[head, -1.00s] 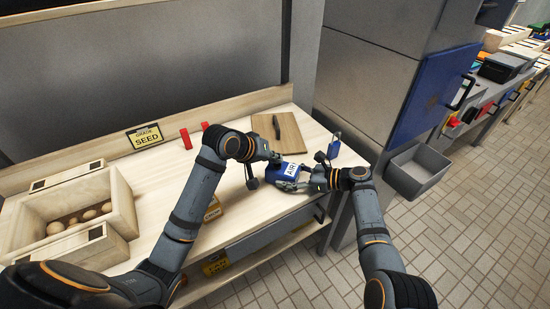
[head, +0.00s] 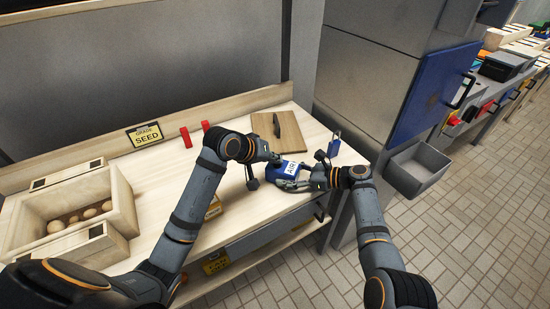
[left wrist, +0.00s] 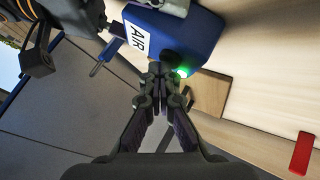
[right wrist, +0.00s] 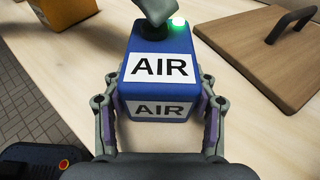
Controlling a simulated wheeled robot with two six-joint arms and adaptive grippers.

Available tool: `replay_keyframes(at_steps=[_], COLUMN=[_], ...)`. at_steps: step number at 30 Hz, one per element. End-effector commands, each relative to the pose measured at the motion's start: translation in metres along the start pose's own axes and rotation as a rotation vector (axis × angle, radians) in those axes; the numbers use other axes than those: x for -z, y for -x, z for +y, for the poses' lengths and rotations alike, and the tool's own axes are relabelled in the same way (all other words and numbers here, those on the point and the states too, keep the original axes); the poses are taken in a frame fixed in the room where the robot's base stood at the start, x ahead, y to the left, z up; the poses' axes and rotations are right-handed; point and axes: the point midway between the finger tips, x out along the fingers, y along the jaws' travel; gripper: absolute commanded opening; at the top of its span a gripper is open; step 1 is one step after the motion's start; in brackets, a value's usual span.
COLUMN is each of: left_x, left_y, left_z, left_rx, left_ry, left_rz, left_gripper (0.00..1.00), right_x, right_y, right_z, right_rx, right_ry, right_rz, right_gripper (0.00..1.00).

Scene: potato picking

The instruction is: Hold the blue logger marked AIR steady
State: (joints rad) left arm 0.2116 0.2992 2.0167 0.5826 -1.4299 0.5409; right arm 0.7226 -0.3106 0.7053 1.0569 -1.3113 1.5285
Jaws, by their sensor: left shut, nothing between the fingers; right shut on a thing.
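The blue logger (head: 289,169) with white AIR labels sits on the wooden bench between my two grippers. My right gripper (right wrist: 160,108) is shut on it, one finger along each side, as the right wrist view shows. My left gripper (left wrist: 160,75) is shut and empty, its fingertips close to a black round part and a lit green light on the logger (left wrist: 185,35). In the right wrist view the left fingertips (right wrist: 155,12) cover the black part, so whether they touch it cannot be told. The green light (right wrist: 178,21) also shows there.
A wooden board with a dark handle (head: 277,132) lies behind the logger. A second blue item (head: 334,145) stands to its right. A wooden crate (head: 120,200) with potatoes, a SEED sign (head: 146,135) and red blocks (head: 186,137) are to the left. A grey bin (head: 418,170) is at right.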

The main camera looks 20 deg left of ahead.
Motion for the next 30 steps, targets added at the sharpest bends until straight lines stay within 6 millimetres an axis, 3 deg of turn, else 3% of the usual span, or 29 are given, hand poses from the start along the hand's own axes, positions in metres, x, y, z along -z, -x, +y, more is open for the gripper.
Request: replay_keyframes(at_steps=[16, 30], left_x=[0.006, 0.033], left_y=[0.008, 0.044], left_z=[0.006, 0.033], left_rx=[0.000, -0.001], left_ry=[-0.001, -0.001], left_rz=[0.000, 0.001], left_gripper=[0.00, 0.00], right_x=[0.000, 0.000], right_y=[0.000, 0.000], right_z=[0.000, 0.000], right_rx=[0.000, 0.000], right_ry=[0.000, 0.000], right_rz=[0.000, 0.000], right_gripper=[0.40, 0.40])
